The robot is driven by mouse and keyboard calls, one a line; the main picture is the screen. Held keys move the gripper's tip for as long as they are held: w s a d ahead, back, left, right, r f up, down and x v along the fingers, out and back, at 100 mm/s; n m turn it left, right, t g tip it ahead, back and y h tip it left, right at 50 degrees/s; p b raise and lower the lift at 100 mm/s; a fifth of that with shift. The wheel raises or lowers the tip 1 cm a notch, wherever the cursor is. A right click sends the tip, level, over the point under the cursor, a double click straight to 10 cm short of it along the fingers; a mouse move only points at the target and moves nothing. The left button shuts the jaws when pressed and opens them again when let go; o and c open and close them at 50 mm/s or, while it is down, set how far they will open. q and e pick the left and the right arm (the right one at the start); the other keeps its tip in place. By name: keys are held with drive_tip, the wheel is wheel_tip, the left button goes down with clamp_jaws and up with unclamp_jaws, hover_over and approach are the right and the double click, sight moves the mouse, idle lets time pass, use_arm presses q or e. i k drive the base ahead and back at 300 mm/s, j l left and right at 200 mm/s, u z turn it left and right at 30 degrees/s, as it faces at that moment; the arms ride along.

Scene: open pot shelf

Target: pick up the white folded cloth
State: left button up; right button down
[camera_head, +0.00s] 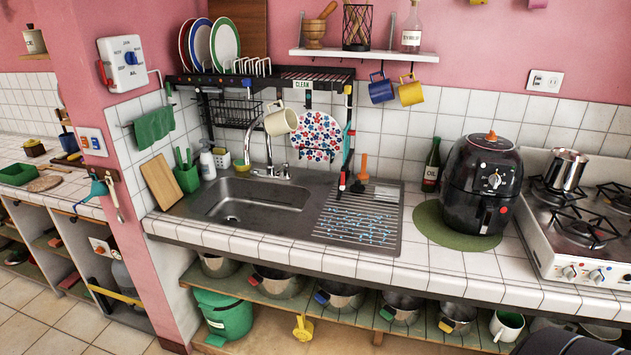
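I cannot make out a plain white folded cloth for certain. A white cloth-like item with a red and blue pattern (318,136) hangs under the black dish rack, behind the sink. A green cloth (154,127) hangs on the wall at the left. A small pale patch (386,194) shows at the back right of the ribbed drainboard, but I cannot tell what it is. Neither of my grippers is in view.
The steel sink (250,203) and drainboard (360,220) fill the middle counter. A black air fryer (480,185) stands on a green mat (459,238), left of the gas stove (588,235). Several pots stand on the open shelf (300,302) below. The front counter tiles are clear.

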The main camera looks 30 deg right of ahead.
sight(381, 193)
drive_tip(key=z, duration=1.55)
drive_tip(key=j+z, duration=0.1)
drive_tip(key=j, duration=1.25)
drive_tip(key=k, duration=0.05)
